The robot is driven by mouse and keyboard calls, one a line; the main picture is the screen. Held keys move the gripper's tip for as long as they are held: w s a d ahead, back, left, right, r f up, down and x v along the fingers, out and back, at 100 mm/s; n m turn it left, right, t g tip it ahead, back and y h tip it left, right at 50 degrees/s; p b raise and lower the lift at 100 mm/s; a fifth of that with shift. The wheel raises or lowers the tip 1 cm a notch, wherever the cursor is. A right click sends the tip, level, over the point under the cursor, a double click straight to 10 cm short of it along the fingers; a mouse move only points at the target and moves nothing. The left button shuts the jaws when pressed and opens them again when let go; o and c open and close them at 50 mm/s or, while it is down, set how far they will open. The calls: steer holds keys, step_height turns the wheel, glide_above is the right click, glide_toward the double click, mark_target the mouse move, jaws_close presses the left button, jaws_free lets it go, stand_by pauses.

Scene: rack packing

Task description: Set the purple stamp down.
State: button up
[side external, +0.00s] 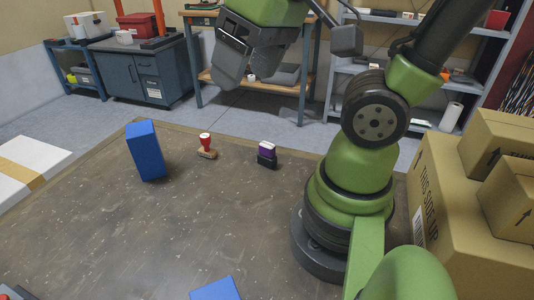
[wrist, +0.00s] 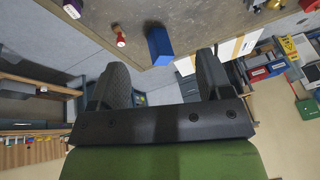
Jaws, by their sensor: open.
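A red stamp with a wooden base (side external: 206,146) stands beside a tall blue block (side external: 145,150). Another blue block (side external: 215,289) is at the front edge of view. Cardboard boxes (side external: 465,215) stand at the right. The table's middle is clear.

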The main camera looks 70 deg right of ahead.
steer(key=w+d+f+n+g+h, duration=0.35)
steer(key=f+n+g+h, duration=0.3)
steer(key=f, duration=0.25)
steer(key=w+d+f+n+g+h, duration=0.3)
steer(key=d+f+n+g+h, duration=0.15)
steer(key=f+h, duration=0.35)
steer(key=n+t+h, duration=0.2)
steer(key=n+h, duration=0.2)
steer(key=n, duration=0.3)
glide_toward(270, 144)
steer(key=shift+d+f, duration=0.2)
steer(key=shift+d, duration=0.5)
steer(key=shift+s+d+f+t, duration=0.1)
steer(key=shift+d+t, duration=0.1)
steer(key=shift+t, duration=0.2)
steer(key=x, duration=0.9)
steer(key=shift+s+d, duration=0.15)
steer(key=shift+d, duration=0.2)
steer(key=shift+c, duration=0.4)
steer(key=c, duration=1)
